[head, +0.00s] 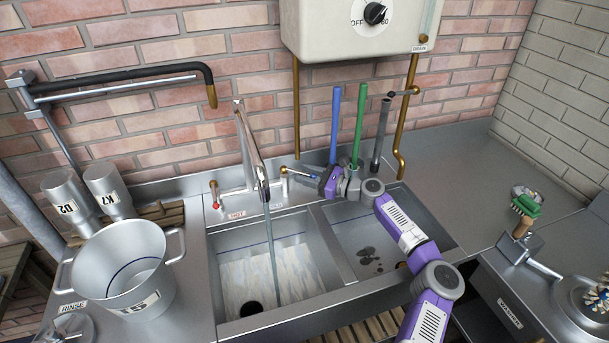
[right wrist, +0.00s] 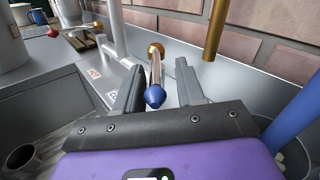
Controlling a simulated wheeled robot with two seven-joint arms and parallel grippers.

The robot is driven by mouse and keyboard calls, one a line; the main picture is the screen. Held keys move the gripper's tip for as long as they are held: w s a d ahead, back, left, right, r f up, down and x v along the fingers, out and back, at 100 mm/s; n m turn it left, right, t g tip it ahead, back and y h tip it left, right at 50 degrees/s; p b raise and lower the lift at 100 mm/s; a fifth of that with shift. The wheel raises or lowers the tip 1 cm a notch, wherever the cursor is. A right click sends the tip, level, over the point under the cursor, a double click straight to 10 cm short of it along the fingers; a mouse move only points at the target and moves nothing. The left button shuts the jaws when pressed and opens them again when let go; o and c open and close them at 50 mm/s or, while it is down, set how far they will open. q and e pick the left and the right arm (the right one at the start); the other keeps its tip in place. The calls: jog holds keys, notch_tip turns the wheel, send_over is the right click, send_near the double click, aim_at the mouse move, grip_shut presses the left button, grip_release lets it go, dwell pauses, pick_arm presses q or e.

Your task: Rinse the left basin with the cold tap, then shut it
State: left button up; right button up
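The cold tap's lever with its blue knob (right wrist: 155,97) points out from its brass base, which shows in the head view (head: 284,170). My right gripper (head: 317,178) is open at the lever; in the right wrist view its fingers (right wrist: 160,82) stand on either side, with gaps visible. The swivel spout (head: 250,150) points down over the left basin (head: 235,247). A thin stream of water (head: 272,255) runs from it into that basin, whose floor looks wet, near a dark drain hole. The hot tap (head: 214,193) has a red knob. My left gripper is out of view.
Blue (head: 335,125) and green (head: 360,122) handles stand upright behind the right basin (head: 365,240), close to my right gripper. A brass pipe (head: 404,120) runs down beside them. A large steel pot (head: 124,270) stands left of the basins. Counter at right is mostly clear.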

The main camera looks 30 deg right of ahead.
jog(key=shift+w+a+r, duration=0.1)
jog(key=shift+w+a, duration=0.05)
jog(key=shift+a, duration=0.2)
jog(key=p+v, duration=0.1)
jog(key=v, duration=0.6)
jog(key=shift+s+d+p, duration=0.2)
jog(key=shift+s+p, duration=0.1)
jog(key=shift+p, duration=0.05)
jog(key=shift+c, duration=0.3)
